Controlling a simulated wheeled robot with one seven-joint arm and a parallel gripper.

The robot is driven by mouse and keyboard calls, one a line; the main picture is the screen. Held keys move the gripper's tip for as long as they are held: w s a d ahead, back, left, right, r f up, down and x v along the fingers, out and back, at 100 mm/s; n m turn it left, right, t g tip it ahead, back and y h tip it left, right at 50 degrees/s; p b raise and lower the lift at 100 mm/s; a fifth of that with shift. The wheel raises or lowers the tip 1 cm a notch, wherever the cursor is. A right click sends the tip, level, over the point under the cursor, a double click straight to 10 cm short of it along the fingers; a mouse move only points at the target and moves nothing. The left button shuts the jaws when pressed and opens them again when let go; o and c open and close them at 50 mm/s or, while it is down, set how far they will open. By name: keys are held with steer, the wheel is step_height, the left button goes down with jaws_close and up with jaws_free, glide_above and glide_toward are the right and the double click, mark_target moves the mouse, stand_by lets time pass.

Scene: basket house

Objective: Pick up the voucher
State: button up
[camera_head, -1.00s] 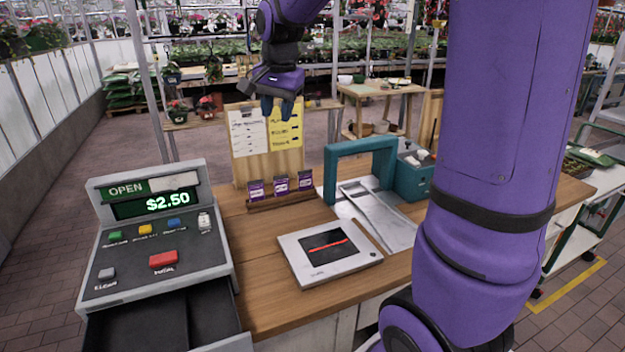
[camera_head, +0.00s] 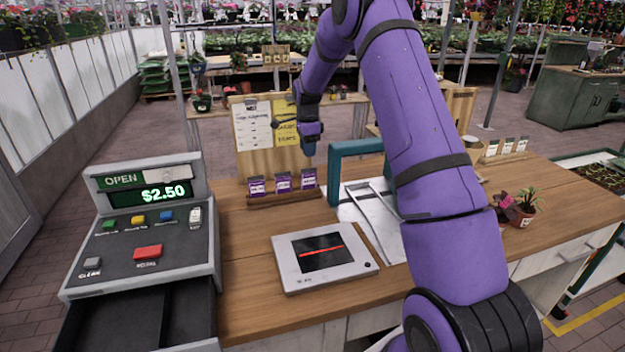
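Three small purple-and-white cards stand upright in a row in a low wooden holder (camera_head: 284,200) on the counter: a left card (camera_head: 257,187), a middle card (camera_head: 283,182) and a right card (camera_head: 308,179). Their print is too small to read, so I cannot tell which thing is the voucher. My gripper (camera_head: 309,151) points down above and slightly behind the right card, apart from it. Its fingers overlap in this view, so their opening is hidden. Nothing shows held in it.
A cash register (camera_head: 150,232) with an open drawer (camera_head: 150,318) stands at left. A flat scanner (camera_head: 323,258) lies in front of the holder. A teal arch (camera_head: 334,178) stands to its right. A notice board (camera_head: 267,163) rises behind. Potted plants (camera_head: 521,208) sit at right.

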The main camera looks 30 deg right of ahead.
mark_target(309, 176)
step_height(309, 176, down, 11)
steer(key=shift+s+d+r, duration=0.1)
steer(key=shift+r, duration=0.05)
jaws_close()
stand_by(0.5)
